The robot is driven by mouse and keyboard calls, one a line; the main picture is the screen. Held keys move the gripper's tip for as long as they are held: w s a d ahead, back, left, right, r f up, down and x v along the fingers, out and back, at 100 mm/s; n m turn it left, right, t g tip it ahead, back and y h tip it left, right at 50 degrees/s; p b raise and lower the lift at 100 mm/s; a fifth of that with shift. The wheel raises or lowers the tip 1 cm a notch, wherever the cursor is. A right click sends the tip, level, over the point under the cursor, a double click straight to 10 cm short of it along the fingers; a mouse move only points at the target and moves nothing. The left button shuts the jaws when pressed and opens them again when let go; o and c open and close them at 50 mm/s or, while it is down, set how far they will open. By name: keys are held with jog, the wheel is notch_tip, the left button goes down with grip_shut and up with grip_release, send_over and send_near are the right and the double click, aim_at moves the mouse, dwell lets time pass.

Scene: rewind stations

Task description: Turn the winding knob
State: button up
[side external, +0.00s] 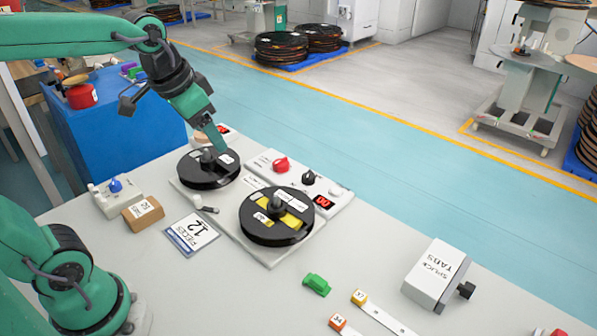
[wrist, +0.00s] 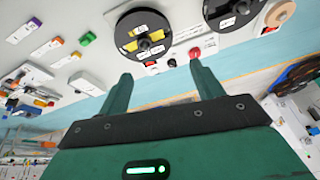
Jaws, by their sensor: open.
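The rewind station is a white base (side external: 228,205) with two black reels, the left reel (side external: 208,168) and the right reel (side external: 277,216), which has yellow inside. Which knob is the winding knob I cannot tell. My gripper (side external: 218,145) is open, beside the left reel in the side view, apart from both knobs. In the wrist view my gripper (wrist: 160,76) is empty; the red knob (wrist: 194,52) shows just beyond the right fingertip.
A "SPLICE TABS" box (side external: 436,275) stands at the right. A green piece (side external: 317,284), a "12 PIECES" card (side external: 191,234), a brown block (side external: 143,211) and a blue-knobbed box (side external: 115,198) lie around the station. The table front is partly clear.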

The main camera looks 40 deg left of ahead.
jog(key=w+a+m+g, duration=0.1)
jog(key=w+a, duration=0.1)
jog(key=w, duration=0.7)
jog(key=m+g, duration=0.3)
jog(key=m, duration=0.2)
send_over(281, 160)
jog(key=f, duration=1.6)
jog(key=shift+s+d+f, duration=0.1)
jog(key=shift+s+f, duration=0.1)
jog(key=shift+f, duration=0.15)
jog(key=shift+w+f, duration=0.2)
jog(key=shift+f, duration=0.2)
jog(key=shift+f, duration=0.1)
jog(key=shift+f, duration=3.8)
jog(key=c, duration=1)
